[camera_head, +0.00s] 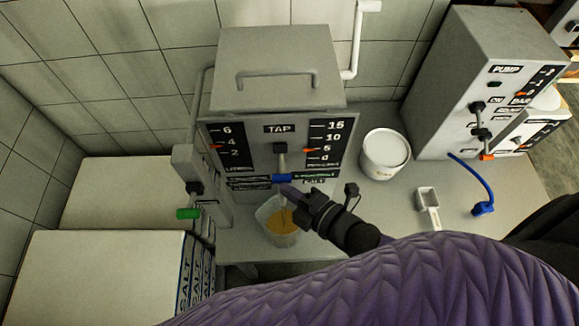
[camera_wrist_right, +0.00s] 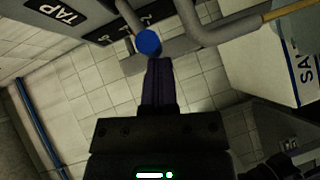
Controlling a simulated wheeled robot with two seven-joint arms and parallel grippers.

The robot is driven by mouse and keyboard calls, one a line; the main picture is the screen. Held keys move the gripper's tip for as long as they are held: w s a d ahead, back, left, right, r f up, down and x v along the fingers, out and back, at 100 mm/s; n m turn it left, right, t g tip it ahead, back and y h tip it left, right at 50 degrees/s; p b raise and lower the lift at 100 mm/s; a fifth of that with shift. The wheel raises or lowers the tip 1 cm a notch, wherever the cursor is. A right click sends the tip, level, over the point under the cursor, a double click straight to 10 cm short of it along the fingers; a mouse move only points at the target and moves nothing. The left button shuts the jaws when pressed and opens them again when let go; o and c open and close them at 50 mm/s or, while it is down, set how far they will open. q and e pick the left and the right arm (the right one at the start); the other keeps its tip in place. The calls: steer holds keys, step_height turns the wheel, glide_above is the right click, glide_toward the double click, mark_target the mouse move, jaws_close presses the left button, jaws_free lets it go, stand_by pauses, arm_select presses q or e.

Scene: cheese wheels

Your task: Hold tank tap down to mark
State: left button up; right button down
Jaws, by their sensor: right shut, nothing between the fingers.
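The grey tank (camera_head: 277,60) stands against the wall with a TAP label on its front. Its tap lever (camera_head: 281,158) ends in a blue tip (camera_head: 282,178), which also shows in the wrist view (camera_wrist_right: 148,43). Orange pointers sit by the left scale (camera_head: 214,147) near 4 and by the right scale (camera_head: 309,150) near 5. A clear jug (camera_head: 281,236) with yellow-orange liquid stands below the tap. My right gripper (camera_head: 288,190) is shut and empty, its fingertips (camera_wrist_right: 158,65) right at the blue tip; contact is unclear. My left gripper is out of view.
A white bucket (camera_head: 385,155) and a scoop (camera_head: 428,205) are on the grey counter, right of the tank. A PUMP box (camera_head: 480,80) and blue hose (camera_head: 473,178) are further right. A green-handled lever (camera_head: 188,213) and white SALT boxes (camera_head: 105,280) are at the left.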

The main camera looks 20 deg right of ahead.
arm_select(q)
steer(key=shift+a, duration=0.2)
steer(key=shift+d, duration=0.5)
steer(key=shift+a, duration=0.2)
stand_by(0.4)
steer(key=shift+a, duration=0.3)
